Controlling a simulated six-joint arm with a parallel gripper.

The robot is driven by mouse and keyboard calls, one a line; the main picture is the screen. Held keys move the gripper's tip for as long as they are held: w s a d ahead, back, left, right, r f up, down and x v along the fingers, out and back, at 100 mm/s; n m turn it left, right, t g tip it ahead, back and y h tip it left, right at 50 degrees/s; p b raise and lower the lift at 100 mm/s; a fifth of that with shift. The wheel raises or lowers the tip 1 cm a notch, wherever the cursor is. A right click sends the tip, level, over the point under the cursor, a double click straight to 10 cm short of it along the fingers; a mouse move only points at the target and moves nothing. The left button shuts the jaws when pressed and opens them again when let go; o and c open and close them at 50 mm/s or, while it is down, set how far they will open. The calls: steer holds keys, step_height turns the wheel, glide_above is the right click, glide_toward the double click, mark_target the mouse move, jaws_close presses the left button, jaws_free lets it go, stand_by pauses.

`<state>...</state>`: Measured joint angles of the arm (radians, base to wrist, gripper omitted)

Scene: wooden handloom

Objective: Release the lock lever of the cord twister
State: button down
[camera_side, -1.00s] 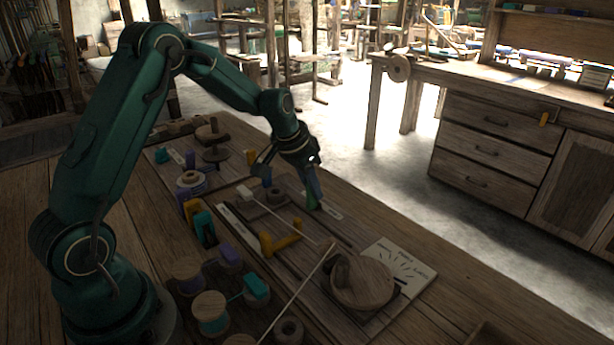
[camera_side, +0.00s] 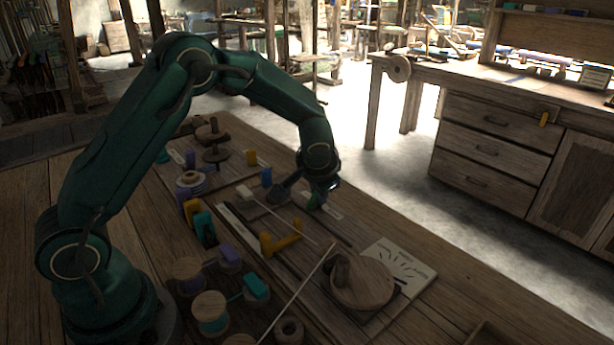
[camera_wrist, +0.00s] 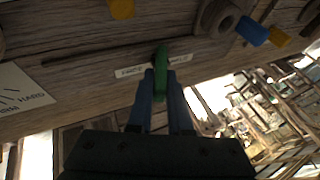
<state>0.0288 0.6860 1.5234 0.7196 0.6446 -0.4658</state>
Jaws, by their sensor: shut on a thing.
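The green lever (camera_wrist: 161,62) stands up from the wooden board, in a label strip (camera_wrist: 130,71) with small dark lettering on both sides of it. I take it as the lock lever. My gripper (camera_wrist: 160,74) has its two blue-grey fingers on either side of the lever, shut on it. In the side view my gripper (camera_side: 317,192) is low over the board's far right edge, and the hand hides most of the lever. Part of the label strip (camera_side: 332,212) shows beside it.
A round wooden knob (camera_side: 364,284) sits by a white scale card (camera_side: 410,262) at the board's near end. Bare tabletop lies to the right.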

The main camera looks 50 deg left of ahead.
stand_by(0.3)
steer(key=c, duration=0.8)
jaws_free()
steer(key=shift+c, duration=0.2)
steer(key=shift+v, duration=2.6)
